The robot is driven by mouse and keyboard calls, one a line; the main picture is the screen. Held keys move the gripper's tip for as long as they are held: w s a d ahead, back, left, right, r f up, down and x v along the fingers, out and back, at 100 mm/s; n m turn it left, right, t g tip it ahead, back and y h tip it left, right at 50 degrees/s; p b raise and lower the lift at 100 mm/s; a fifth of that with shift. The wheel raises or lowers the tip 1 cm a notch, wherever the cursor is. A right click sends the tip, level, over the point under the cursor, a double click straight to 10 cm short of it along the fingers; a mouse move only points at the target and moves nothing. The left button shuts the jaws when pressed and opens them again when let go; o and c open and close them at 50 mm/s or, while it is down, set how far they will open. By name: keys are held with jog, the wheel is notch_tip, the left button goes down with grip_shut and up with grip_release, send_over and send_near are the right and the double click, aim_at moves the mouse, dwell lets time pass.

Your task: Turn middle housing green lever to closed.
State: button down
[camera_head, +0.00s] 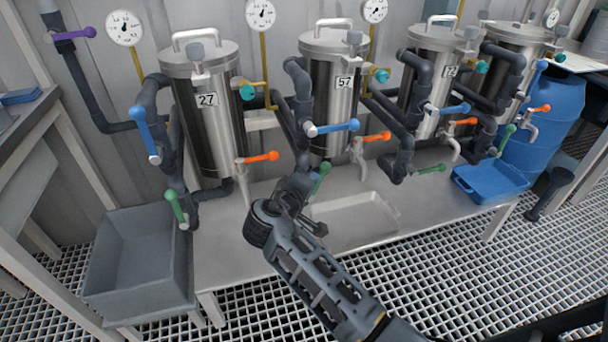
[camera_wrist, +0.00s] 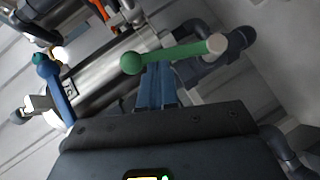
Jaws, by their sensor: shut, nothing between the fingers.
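The green lever (camera_head: 320,178) sits low on the dark piping of the steel housing marked 57 (camera_head: 335,115). In the head view it slants up to the right, partly hidden by my arm. In the wrist view the green lever (camera_wrist: 175,54) runs from its round green knob at the left to a pale pivot at the right, on a dark pipe. My gripper's blue fingers (camera_wrist: 155,80) are shut and empty, with their tips right at the lever's near side, close to the knob. I cannot tell whether they touch it.
A blue lever (camera_head: 338,127) and an orange lever (camera_head: 377,137) are on the same housing. A shallow metal tray (camera_head: 385,232) lies on the bench, a grey bin (camera_head: 140,285) at left, a blue tray (camera_head: 490,190) at right.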

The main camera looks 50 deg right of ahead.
jog(key=s+d+f+m+t+y+p, duration=0.2)
jog(key=s+d+f+m+y+p, duration=0.2)
jog(key=p, duration=0.5)
jog(key=shift+d+m+t+y, duration=0.45)
jog(key=shift+d+y, duration=0.65)
jog(key=shift+y, duration=0.6)
jog(key=shift+s, duration=0.1)
jog(key=s+a+r+p, duration=0.4)
jog(key=s+r, duration=0.1)
jog(key=r, duration=0.6)
jog(key=shift+s+p, duration=0.35)
jog(key=shift+s, duration=0.05)
